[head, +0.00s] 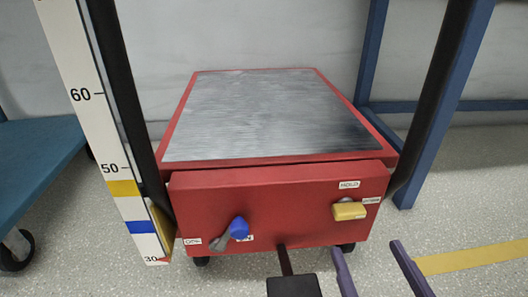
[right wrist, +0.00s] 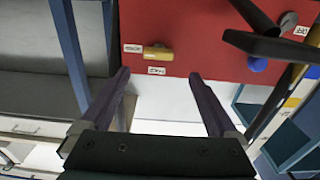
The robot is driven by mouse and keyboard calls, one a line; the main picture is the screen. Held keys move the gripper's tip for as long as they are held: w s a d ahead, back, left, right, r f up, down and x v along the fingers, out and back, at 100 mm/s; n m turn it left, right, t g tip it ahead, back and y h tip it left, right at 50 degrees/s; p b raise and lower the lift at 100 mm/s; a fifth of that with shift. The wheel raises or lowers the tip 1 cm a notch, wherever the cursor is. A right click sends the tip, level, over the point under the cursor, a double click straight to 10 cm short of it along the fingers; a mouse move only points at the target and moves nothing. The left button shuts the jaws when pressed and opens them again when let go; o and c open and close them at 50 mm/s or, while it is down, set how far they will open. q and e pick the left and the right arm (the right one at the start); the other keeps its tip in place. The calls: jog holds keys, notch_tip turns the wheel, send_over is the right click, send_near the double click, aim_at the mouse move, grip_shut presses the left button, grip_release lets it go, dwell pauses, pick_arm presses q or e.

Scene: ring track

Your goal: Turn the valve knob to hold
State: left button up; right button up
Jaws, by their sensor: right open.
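A yellow knob (head: 349,211) sits on the front right of a red lift cart (head: 280,190), its bar lying sideways. A HOLD label (head: 349,184) is above it and a second label (head: 371,200) is at its right, too small to read surely. The right wrist view shows the yellow knob (right wrist: 158,53) upside down, with the HOLD label (right wrist: 155,70) below it. My right gripper (head: 366,247) is open and empty, in front of and below the knob, apart from it. Its two purple fingers (right wrist: 158,75) straddle the knob's line in the right wrist view. My left gripper is out of view.
A blue knob (head: 238,228) with labels is at the cart's front left. A black pedal (head: 293,286) juts out below the front. A scale post (head: 85,95) stands at the left, and blue frames (head: 440,110) stand at the right. Floor at the right is clear.

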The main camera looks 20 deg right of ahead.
aim_at(352, 216)
jog(key=b+x, duration=0.3)
jog(key=x, duration=0.5)
jog(key=shift+d+b, duration=0.1)
jog(key=shift+b, duration=0.25)
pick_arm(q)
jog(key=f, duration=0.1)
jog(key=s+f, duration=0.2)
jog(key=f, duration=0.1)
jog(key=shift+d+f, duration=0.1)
pick_arm(e)
jog(key=shift+s, duration=0.2)
jog(key=shift+w, duration=0.2)
jog(key=c, duration=0.5)
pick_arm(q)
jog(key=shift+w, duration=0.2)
pick_arm(e)
jog(key=c, duration=0.9)
